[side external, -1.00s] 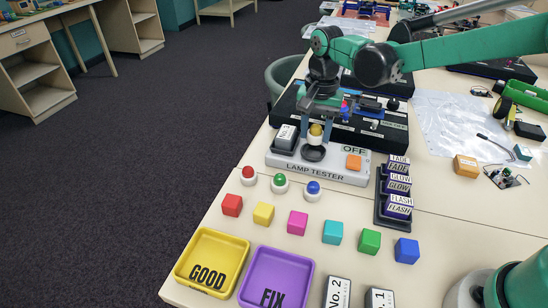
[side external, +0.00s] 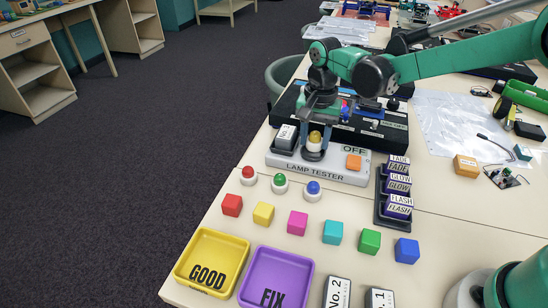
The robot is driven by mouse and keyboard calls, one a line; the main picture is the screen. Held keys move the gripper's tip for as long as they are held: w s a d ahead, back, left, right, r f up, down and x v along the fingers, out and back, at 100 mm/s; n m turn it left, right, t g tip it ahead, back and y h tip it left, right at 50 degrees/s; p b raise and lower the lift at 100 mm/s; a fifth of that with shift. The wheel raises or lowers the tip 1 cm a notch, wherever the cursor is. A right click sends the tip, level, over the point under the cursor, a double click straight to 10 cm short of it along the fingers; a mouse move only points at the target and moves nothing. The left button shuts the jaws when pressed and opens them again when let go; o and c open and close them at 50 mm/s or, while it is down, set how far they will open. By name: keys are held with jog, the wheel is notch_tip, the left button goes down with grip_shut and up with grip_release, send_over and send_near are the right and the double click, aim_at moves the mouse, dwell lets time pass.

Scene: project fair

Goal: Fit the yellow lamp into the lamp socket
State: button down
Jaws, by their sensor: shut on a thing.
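The yellow lamp (side external: 315,137) has a yellow top and a white base. It is upright, between the fingers of my gripper (side external: 315,145), which is shut on it. The lamp is at the dark round lamp socket (side external: 314,154) on the white lamp tester (side external: 330,171). The lamp's base meets or nearly meets the socket; I cannot tell how deep it sits. The fingers hide part of the socket.
A black box (side external: 372,130) stands behind. Red, green and blue lamps (side external: 313,190) and several coloured cubes (side external: 333,231) lie in front, with yellow and purple trays (side external: 305,262).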

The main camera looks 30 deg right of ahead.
jog(key=shift+f, duration=0.55)
dwell(0.5)
jog(key=shift+c, duration=0.5)
grip_release()
jog(key=shift+o, duration=0.2)
jog(key=shift+r, duration=3.45)
